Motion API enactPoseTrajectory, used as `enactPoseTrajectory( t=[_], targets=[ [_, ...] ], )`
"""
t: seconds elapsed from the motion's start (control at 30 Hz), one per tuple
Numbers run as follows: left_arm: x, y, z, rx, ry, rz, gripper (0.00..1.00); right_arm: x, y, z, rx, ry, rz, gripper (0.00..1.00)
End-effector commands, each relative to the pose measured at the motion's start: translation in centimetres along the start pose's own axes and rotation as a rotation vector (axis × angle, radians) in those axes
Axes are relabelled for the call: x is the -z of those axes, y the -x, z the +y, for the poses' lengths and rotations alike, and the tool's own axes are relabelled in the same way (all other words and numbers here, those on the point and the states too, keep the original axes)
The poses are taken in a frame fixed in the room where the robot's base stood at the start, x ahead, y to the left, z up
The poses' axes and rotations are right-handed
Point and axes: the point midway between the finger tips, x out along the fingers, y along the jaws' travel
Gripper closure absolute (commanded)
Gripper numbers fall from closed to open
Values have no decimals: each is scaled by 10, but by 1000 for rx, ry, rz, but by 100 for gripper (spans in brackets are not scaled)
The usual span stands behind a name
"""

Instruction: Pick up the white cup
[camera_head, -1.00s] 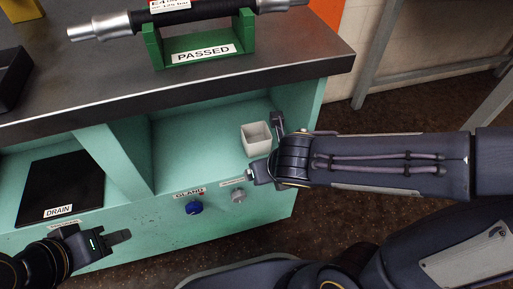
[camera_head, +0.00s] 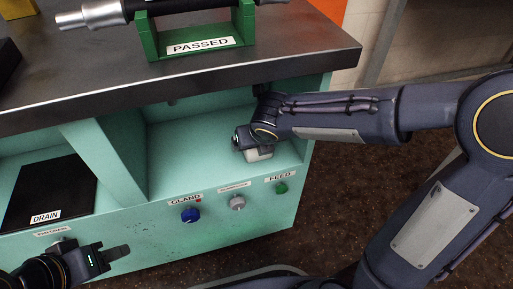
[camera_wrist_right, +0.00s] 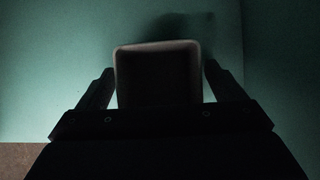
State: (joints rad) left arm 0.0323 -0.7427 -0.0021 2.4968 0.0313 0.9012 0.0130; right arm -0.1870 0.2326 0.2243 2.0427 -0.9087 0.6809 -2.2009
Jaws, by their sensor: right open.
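The white cup (camera_head: 258,154) is a small square-mouthed cup standing in the right compartment of the green bench. In the head view my right arm and hand cover most of it. In the right wrist view the cup (camera_wrist_right: 158,72) is dark and sits between the two fingers of my right gripper (camera_wrist_right: 160,88), one finger on each side.
The bench's dark top (camera_head: 180,75) overhangs the compartment. Knobs, including a blue one (camera_head: 190,215), line the front panel.

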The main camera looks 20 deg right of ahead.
Motion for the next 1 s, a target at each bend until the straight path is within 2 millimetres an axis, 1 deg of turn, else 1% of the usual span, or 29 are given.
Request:
enactPoseTrajectory(
  t=[0.2, 0.57, 0.83, 1.0],
  targets=[
    [0, 0, 0, 0, 0, 1, 64, 0, 0, 0, 0, 0, 0, 11],
    [0, 0, 0, 0, 0, 1, 64, 0, 0, 0, 0, 0, 0, 58],
    [1, 2, 1, 0, 0, 1, 64, -1, 2, 0, 0, 0, 0, 59],
    [6, 11, 5, 0, 0, 0, 64, -7, 12, 0, -1, 0, -1, 59]
  ],
)
